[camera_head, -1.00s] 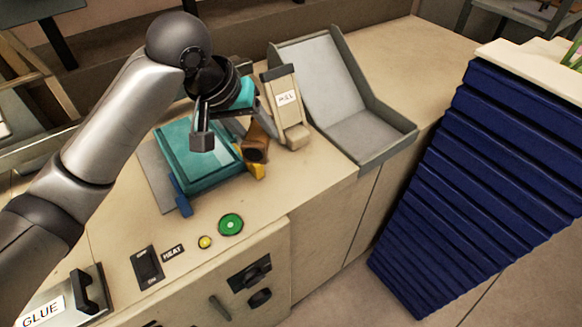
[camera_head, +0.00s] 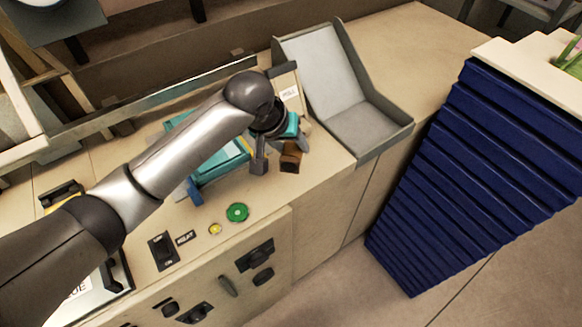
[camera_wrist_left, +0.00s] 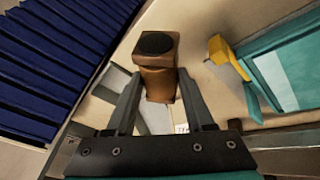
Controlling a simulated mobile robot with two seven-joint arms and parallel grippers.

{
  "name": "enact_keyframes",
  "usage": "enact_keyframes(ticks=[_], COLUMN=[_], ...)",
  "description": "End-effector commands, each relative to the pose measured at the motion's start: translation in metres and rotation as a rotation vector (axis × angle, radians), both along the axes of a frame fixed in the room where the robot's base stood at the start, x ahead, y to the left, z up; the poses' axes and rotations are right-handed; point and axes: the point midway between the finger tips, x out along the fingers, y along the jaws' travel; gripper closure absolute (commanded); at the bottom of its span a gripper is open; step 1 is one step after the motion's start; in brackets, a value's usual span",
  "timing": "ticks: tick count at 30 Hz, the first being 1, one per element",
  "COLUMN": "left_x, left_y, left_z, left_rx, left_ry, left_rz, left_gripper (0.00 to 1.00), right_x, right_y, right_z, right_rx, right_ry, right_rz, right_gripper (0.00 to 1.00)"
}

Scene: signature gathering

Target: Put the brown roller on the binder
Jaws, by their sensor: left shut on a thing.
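The brown roller (camera_head: 291,160) is a block with a dark round end. It is between the fingers of my left gripper (camera_head: 279,157), which is shut on it. In the left wrist view the roller (camera_wrist_left: 157,62) shows between the two grey fingers, its dark end facing the camera. The teal machine, which looks like the binder (camera_head: 222,166), is on the counter to the left of the roller. My arm hides part of it. Its teal edge and a yellow part show at the right of the wrist view (camera_wrist_left: 283,75). I cannot tell how high the roller is above the counter.
A slanted grey tray (camera_head: 362,128) and a beige PULL lever (camera_head: 288,88) stand behind and right of the gripper. A green button (camera_head: 237,212) and switches line the counter front. A tall blue ribbed stack (camera_head: 468,170) is at the right.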

Motion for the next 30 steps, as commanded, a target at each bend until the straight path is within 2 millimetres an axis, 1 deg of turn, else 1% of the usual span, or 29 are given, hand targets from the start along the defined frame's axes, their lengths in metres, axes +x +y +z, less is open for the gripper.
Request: enact_keyframes(ticks=[1,3,10,15,17,19,26,30], left_x=[0.000,0.000,0.000,0.000,0.000,0.000,0.001,0.000], left_y=[0.000,0.000,0.000,0.000,0.000,0.000,-0.001,-0.001], left_z=[-0.012,-0.024,-0.044,-0.071,-0.077,-0.080,-0.080,-0.083], left_rx=[-0.001,0.000,-0.001,0.000,-0.001,-0.001,-0.002,-0.003], left_ry=[0.003,0.000,-0.001,0.001,-0.001,-0.002,-0.003,-0.001], left_rz=[0.002,0.001,0.001,0.001,0.001,0.000,0.000,0.000], left_gripper=[1.00,1.00,1.00,1.00,1.00,1.00,1.00,1.00], right_x=[0.000,0.000,0.000,0.000,0.000,-0.001,-0.001,-0.001], right_y=[0.000,0.000,-0.001,-0.001,-0.001,-0.001,-0.001,-0.001], right_z=[-0.001,-0.002,-0.003,-0.005,-0.005,-0.006,-0.005,-0.006], right_rx=[0.000,-0.001,-0.001,-0.001,-0.001,-0.001,-0.001,-0.001], right_ry=[0.000,0.000,0.000,0.001,0.001,0.001,0.002,0.002], right_rz=[0.000,-0.001,-0.001,-0.001,-0.001,-0.001,-0.001,-0.001], right_gripper=[0.50,0.50,0.50,0.50,0.50,0.50,0.50,0.50])
